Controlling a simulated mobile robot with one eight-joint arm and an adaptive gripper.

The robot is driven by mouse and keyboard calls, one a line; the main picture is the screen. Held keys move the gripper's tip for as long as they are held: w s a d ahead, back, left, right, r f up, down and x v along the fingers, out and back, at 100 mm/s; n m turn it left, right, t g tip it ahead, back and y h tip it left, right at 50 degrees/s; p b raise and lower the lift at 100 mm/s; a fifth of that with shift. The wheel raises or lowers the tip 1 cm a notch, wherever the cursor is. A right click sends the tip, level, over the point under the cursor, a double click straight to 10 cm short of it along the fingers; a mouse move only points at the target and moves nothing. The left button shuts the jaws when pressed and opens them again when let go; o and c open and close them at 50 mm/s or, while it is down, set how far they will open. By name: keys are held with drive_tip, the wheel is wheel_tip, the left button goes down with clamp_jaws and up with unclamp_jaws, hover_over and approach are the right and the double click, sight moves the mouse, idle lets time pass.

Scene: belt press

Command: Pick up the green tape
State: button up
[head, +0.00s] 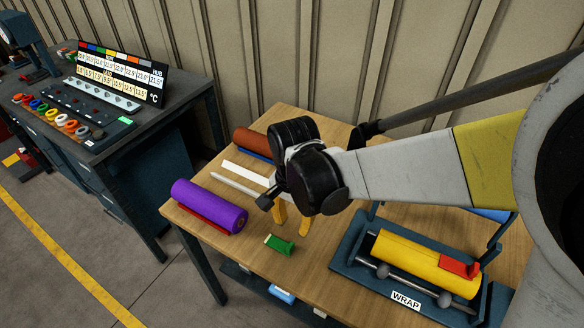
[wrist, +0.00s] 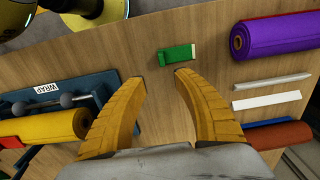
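The green tape (head: 279,244) is a small green piece lying on the wooden table, near its front edge in the head view. In the wrist view the green tape (wrist: 177,56) lies just beyond my fingertips, a little right of the middle. A paler end or tab shows on it. My gripper (head: 292,222) hangs above the table behind the tape, with its two yellow fingers apart. In the wrist view my gripper (wrist: 158,77) is open, with nothing between its fingers.
A purple roll (head: 208,205) lies left of the tape. The WRAP fixture (head: 350,278) with a yellow roll (head: 425,264) stands to the right. A brown roll (head: 250,140) and a white strip (head: 245,172) lie behind. Bare wood (head: 195,224) surrounds the tape.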

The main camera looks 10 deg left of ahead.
drive_tip(key=b, duration=0.2)
hover_over(290, 246)
drive_tip(key=f, duration=0.5)
drive_tip(key=shift+w+d+f, duration=0.1)
drive_tip(key=shift+d, duration=0.2)
drive_tip(key=f, duration=0.2)
drive_tip(key=f+b, duration=0.2)
drive_tip(key=f, duration=0.1)
drive_tip(key=shift+a+f, duration=0.3)
drive_tip(key=shift+f, duration=0.05)
drive_tip(key=shift+r, duration=0.1)
drive_tip(key=shift+c, duration=0.4)
clamp_jaws()
